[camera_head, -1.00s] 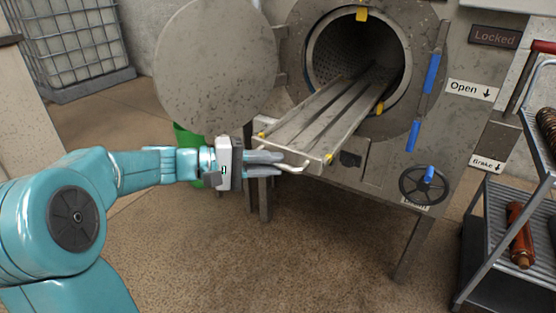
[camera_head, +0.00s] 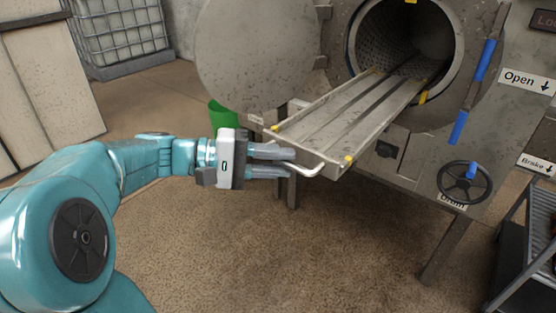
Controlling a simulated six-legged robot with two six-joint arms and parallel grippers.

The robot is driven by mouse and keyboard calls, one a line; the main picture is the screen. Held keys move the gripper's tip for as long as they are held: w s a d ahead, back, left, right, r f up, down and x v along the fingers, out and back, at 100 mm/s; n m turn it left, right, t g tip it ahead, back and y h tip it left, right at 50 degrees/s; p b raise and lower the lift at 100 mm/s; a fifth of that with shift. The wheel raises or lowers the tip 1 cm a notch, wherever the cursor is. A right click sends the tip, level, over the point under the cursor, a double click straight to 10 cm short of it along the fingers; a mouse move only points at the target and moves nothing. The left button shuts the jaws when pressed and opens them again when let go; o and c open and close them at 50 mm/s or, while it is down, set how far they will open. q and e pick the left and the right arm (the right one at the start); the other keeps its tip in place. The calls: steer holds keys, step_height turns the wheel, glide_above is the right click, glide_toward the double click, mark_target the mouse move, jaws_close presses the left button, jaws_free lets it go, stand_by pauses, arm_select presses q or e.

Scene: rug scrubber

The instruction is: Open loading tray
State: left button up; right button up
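The loading tray (camera_head: 352,112) is a long, worn metal tray with yellow corner pieces. It sticks out of the round opening of the drum (camera_head: 446,75), sloping down towards me. Its bent metal handle (camera_head: 313,171) is at the front end. My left gripper (camera_head: 292,162) comes in from the left, its two grey fingers apart with a gap between them. The fingertips are at the left part of the handle, which partly hides behind or between them; firm contact cannot be told. My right gripper is not in view.
The round door (camera_head: 255,55) stands swung open left of the opening. A valve wheel (camera_head: 466,183) and blue-gripped lever (camera_head: 485,60) are on the machine's right. A green bin (camera_head: 222,116) is behind my gripper. A metal rack (camera_head: 520,240) stands lower right. The floor in front is clear.

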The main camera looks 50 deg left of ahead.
arm_select(q)
steer(key=shift+o, duration=0.5)
steer(key=p+v, duration=0.7)
steer(key=v, duration=0.9)
steer(key=shift+a, duration=0.15)
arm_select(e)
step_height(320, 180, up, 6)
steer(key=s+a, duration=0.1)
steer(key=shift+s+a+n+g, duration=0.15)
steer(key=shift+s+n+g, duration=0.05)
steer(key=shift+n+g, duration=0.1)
arm_select(q)
steer(key=shift+s+r, duration=0.1)
steer(key=shift+s, duration=0.05)
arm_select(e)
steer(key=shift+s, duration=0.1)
